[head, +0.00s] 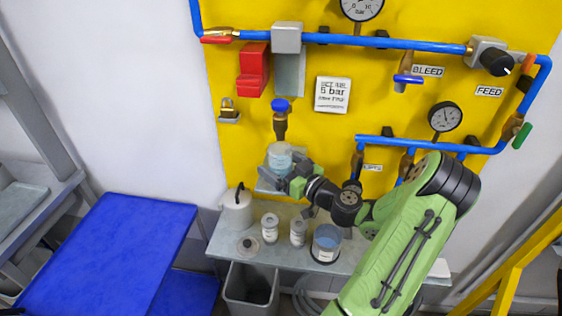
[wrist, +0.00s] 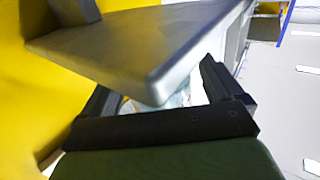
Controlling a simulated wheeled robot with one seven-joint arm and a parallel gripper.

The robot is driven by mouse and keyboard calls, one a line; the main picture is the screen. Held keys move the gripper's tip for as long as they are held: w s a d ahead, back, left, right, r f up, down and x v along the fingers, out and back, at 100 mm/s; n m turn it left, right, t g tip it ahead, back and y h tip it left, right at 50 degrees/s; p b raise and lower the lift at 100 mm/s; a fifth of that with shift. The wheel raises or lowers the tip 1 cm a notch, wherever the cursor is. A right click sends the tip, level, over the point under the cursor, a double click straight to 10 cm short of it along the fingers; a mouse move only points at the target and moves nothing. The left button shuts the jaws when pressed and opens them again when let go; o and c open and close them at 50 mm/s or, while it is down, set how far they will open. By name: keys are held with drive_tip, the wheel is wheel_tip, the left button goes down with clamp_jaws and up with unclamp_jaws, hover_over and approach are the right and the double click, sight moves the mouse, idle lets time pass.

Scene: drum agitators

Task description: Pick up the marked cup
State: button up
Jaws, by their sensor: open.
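A clear cup with a pale blue band (head: 279,158) stands on a small grey shelf (head: 265,184) under the blue-handled tap (head: 280,107) in the head view. My gripper (head: 288,175) is at the cup's lower right side, with its jaws open. In the wrist view my gripper (wrist: 160,95) has its two black fingers spread. A pale, clear piece, apparently the cup (wrist: 178,98), shows between them, mostly hidden behind a grey slab (wrist: 130,50). I cannot tell whether the fingers touch the cup. No mark on it is readable.
Below, a grey bench (head: 228,250) holds a white canister (head: 236,212), two small jars (head: 270,228) and a container of blue liquid (head: 326,240). A grey bin (head: 250,288) stands beneath. The yellow panel (head: 232,150) with blue pipes (head: 380,43) is close behind the gripper.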

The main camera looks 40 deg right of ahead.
drive_tip(key=shift+w, duration=1)
drive_tip(key=shift+s, duration=0.15)
drive_tip(key=shift+c, duration=1.4)
drive_tip(key=c, duration=0.9)
drive_tip(key=shift+r, duration=0.15)
